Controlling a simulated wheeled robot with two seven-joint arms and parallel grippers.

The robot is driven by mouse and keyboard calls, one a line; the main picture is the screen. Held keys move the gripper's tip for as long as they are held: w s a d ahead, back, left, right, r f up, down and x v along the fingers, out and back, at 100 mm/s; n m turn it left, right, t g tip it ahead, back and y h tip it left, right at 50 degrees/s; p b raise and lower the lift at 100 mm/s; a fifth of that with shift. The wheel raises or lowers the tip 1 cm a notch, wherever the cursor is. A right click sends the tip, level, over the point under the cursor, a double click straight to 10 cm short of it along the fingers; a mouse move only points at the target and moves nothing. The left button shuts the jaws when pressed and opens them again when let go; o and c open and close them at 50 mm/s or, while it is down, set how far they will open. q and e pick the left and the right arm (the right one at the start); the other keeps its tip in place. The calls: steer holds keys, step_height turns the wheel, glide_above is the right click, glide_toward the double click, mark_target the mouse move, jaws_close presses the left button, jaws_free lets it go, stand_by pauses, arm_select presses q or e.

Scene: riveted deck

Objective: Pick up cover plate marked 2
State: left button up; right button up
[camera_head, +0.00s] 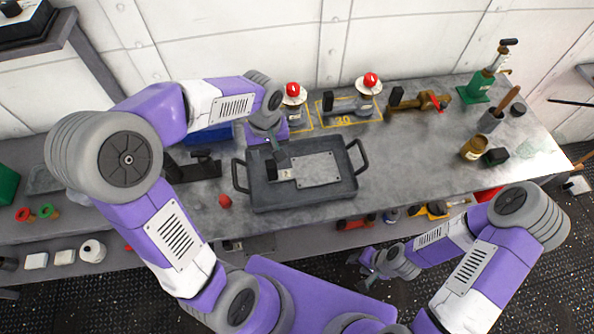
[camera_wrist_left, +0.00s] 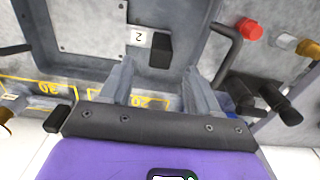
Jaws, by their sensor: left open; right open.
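The cover plate (camera_head: 318,170) is a flat light-grey metal sheet with small fasteners at its corners. It lies in a dark grey tray (camera_head: 310,201) with a handle at each end. A white tag marked 2 (camera_wrist_left: 138,37) sits at the plate's end beside a black block (camera_wrist_left: 160,50); the plate also shows in the left wrist view (camera_wrist_left: 88,25). My left gripper (camera_head: 279,152) is open and empty over the tray's back left part, with its fingers (camera_wrist_left: 162,70) pointing towards the black block. My right gripper (camera_head: 368,268) is open, low in front of the bench, far from the plate.
Two red-topped valve fittings (camera_head: 293,90) (camera_head: 370,81) stand behind the tray near yellow markings. A brass fitting (camera_head: 432,102), a green-based tool (camera_head: 474,90) and a brown jar (camera_head: 474,148) stand to the right. A red cap (camera_head: 225,201) lies left of the tray. Bench right of the tray is clear.

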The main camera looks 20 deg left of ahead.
mark_target(271, 163)
arm_select(q)
step_height(271, 163, down, 7)
steer(key=shift+a+f+b, duration=0.1)
steer(key=shift+f+b, duration=0.05)
steer(key=shift+b, duration=0.85)
steer(key=shift+c, duration=0.2)
jaws_close()
